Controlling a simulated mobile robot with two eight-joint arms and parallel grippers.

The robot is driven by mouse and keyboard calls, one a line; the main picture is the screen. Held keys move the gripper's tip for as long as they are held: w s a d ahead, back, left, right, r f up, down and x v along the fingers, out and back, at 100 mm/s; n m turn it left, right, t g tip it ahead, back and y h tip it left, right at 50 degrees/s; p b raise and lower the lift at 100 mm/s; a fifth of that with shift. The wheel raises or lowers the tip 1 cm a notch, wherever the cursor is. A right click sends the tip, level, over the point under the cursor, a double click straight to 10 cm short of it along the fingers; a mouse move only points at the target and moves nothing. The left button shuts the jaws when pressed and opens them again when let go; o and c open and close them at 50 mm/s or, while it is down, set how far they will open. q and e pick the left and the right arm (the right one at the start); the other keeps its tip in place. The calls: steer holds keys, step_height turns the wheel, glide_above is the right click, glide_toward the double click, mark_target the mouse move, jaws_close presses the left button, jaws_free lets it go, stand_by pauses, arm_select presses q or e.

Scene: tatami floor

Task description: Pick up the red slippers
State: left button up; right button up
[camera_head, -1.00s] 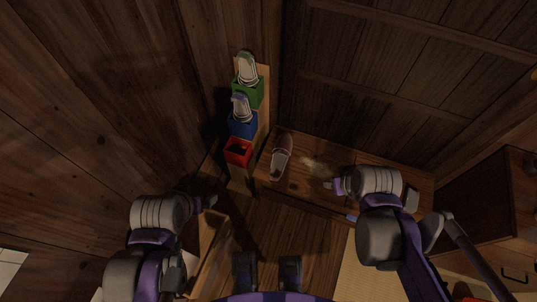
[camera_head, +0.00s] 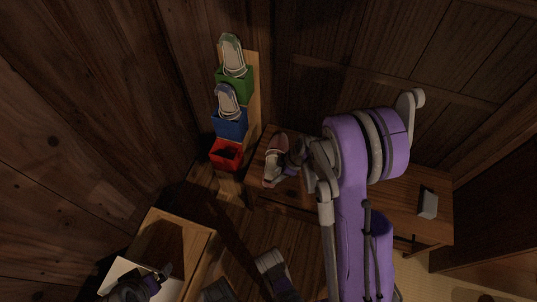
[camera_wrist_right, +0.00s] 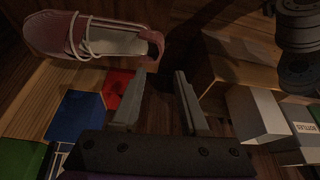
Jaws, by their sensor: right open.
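One red slipper (camera_head: 275,160) with pale straps lies on the wooden bench, beside the red box. In the right wrist view the slipper (camera_wrist_right: 90,38) fills the upper left, one end near the fingertips. My right gripper (camera_head: 291,164) is at the slipper's right side; in the right wrist view its two fingers (camera_wrist_right: 160,76) are apart with nothing between them. The forearm partly hides the gripper in the head view. My left gripper (camera_head: 163,275) is dark at the lower left, away from the slipper; its jaws are unclear. No second red slipper is visible.
A red box (camera_head: 226,156) stands open, dark inside. The blue box (camera_head: 229,125) and green box (camera_head: 234,86) each hold a slipper upright. A small grey-white block (camera_head: 428,203) lies on the bench at right. A wooden cabinet (camera_head: 175,240) stands at lower left. Wooden walls enclose the bench.

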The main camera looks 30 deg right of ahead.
mark_target(268, 184)
steer(key=b+x, duration=0.2)
steer(key=x, duration=0.7)
steer(key=shift+s+f+b, duration=0.1)
steer(key=shift+s+b, duration=0.05)
steer(key=shift+b, duration=0.25)
steer(key=shift+c, duration=0.3)
jaws_close()
stand_by(0.7)
